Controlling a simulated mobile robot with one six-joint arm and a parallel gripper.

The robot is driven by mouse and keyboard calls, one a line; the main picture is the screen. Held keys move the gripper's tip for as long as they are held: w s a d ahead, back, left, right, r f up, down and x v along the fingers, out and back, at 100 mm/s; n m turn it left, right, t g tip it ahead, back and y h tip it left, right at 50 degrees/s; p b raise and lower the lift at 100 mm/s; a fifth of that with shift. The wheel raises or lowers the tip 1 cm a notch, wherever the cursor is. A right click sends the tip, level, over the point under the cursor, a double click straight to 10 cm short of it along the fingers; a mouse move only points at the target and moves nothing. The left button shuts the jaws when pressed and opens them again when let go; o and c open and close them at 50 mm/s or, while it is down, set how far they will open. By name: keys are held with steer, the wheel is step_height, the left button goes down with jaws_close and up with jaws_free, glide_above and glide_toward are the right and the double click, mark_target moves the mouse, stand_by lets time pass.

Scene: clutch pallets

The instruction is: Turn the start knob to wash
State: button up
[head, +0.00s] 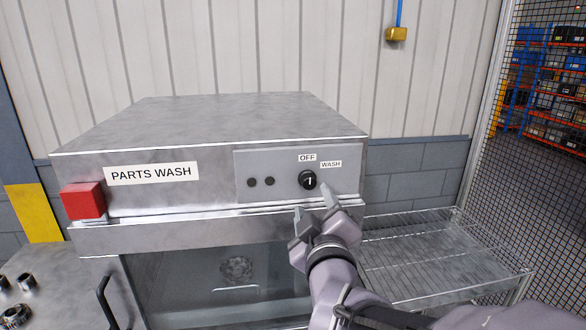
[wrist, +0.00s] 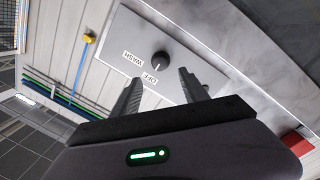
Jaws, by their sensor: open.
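The start knob (head: 308,180) is a round black knob with a white pointer line on the grey control panel (head: 282,192) of the parts washer. The OFF label (head: 307,157) is above it and the WASH label (head: 331,164) is to its upper right. In the head view the pointer looks close to upright, toward OFF. The knob also shows in the wrist view (wrist: 160,59), beyond the fingers. My gripper (head: 312,204) is open and empty. Its fingers are just below and in front of the knob, apart from it. In the wrist view the fingertips (wrist: 160,76) flank the OFF label.
A red box (head: 83,201) is at the washer's left corner. A window with a part behind it (head: 237,270) is below. A wire rack (head: 440,255) stands at right, and mesh fencing (head: 545,90) beyond.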

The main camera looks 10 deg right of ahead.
mark_target(309, 184)
steer(key=w, duration=0.5)
steer(key=w+d, duration=0.1)
steer(key=w, duration=0.2)
steer(key=shift+w+f, duration=0.2)
steer(key=shift+c, duration=0.2)
jaws_close()
